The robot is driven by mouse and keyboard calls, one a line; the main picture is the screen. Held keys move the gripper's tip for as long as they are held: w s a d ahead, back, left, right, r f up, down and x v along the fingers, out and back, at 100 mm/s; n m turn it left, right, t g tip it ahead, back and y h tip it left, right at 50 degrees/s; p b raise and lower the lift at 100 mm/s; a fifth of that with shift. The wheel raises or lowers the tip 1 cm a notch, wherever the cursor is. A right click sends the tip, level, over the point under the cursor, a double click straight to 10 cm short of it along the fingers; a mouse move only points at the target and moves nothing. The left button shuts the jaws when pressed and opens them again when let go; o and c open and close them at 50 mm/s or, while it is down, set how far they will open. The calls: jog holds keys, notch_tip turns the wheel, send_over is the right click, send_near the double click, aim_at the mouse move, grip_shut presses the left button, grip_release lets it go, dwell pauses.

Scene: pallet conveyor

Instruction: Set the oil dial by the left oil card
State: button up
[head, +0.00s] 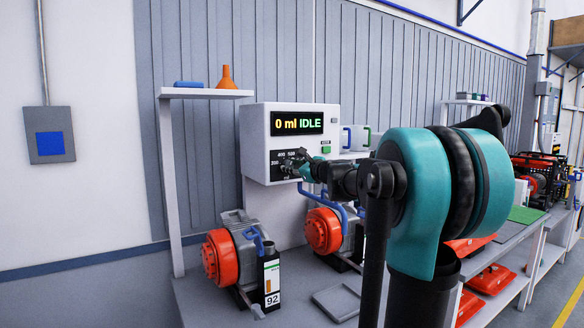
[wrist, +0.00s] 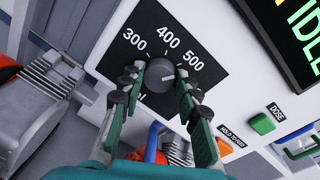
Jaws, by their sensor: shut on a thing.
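The oil dial (wrist: 162,76) is a round dark grey knob on a black plate marked 300, 400 and 500, on the front of a white dispenser (head: 256,150). My gripper (wrist: 160,80) is shut on the dial, one finger on each side of it. A small light mark shows on the knob, but I cannot tell which number it points to. In the head view my gripper (head: 296,162) covers most of the dial. The dispenser's display (head: 297,122) reads "0 ml IDLE". I cannot make out an oil card for certain.
A green button (wrist: 263,124) and an orange one (wrist: 224,147) sit right of the dial. Red-and-grey engines (head: 216,257) stand on the bench below. A dark bottle (head: 271,280) marked 92 stands at the front. A shelf (head: 205,93) holds an orange funnel (head: 226,79).

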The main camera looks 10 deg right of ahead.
jog(key=n, duration=0.5)
jog(key=shift+a+h, duration=0.1)
jog(key=shift+h, duration=0.2)
jog(key=n, duration=0.5)
jog(key=shift+s+h, duration=0.1)
jog(key=shift+h, duration=0.2)
jog(key=n, duration=0.5)
jog(key=shift+a+f+t, duration=0.1)
jog(key=shift+t, duration=0.3)
jog(key=n, duration=0.4)
jog(key=shift+f+n+h, duration=0.1)
jog(key=shift+n+h, duration=0.2)
jog(key=shift+n, duration=0.1)
jog(key=o, duration=1.2)
jog(key=shift+c, duration=0.2)
